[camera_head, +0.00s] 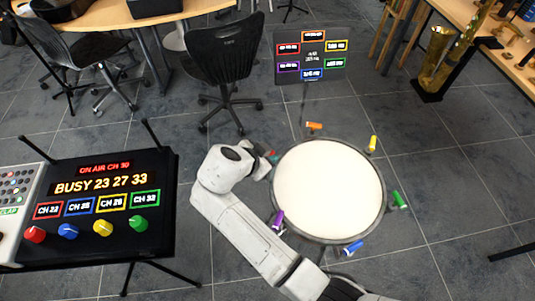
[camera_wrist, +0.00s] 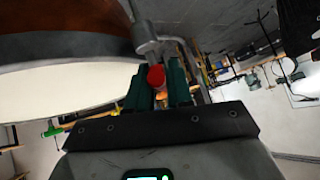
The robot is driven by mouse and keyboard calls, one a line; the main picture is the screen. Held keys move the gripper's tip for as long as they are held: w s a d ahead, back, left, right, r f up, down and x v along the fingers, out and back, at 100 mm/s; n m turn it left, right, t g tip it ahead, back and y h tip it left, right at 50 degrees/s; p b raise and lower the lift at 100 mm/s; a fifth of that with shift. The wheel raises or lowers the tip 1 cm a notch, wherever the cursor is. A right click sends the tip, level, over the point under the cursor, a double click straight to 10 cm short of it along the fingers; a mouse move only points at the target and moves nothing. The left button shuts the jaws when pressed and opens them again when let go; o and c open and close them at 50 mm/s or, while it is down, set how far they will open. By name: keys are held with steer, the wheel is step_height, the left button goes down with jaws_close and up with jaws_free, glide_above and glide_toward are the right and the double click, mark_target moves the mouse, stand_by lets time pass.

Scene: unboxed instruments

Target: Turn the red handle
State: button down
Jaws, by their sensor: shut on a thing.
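A round drum with a white skin (camera_head: 328,190) stands at the middle right, with coloured handles around its rim. The red handle (camera_head: 272,153) is at the drum's upper left and is mostly hidden by my gripper (camera_head: 267,160). In the wrist view, the red handle (camera_wrist: 156,76) sits between the two teal fingers of my gripper (camera_wrist: 157,92), which is shut on it. A metal bracket on the drum's side is right beside the handle. The drum's skin (camera_wrist: 70,95) fills the left of the wrist view.
Other handles are orange (camera_head: 314,126), yellow (camera_head: 373,143), green (camera_head: 399,200), blue (camera_head: 353,247) and purple (camera_head: 278,219). A label board (camera_head: 312,55) stands behind the drum. A console with coloured knobs (camera_head: 100,210) is at left. A black chair (camera_head: 226,60) stands behind.

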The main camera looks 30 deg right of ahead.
steer(key=n+t+y, duration=0.1)
steer(key=n, duration=0.1)
steer(key=n+t+y+p, duration=0.1)
steer(key=n+t, duration=0.1)
steer(key=shift+n, duration=0.4)
steer(key=shift+y, duration=0.3)
steer(key=c, duration=1.1)
jaws_free()
steer(key=shift+a+r, duration=0.1)
steer(key=v, duration=1)
steer(key=shift+s+r, duration=0.15)
steer(key=shift+s, duration=0.15)
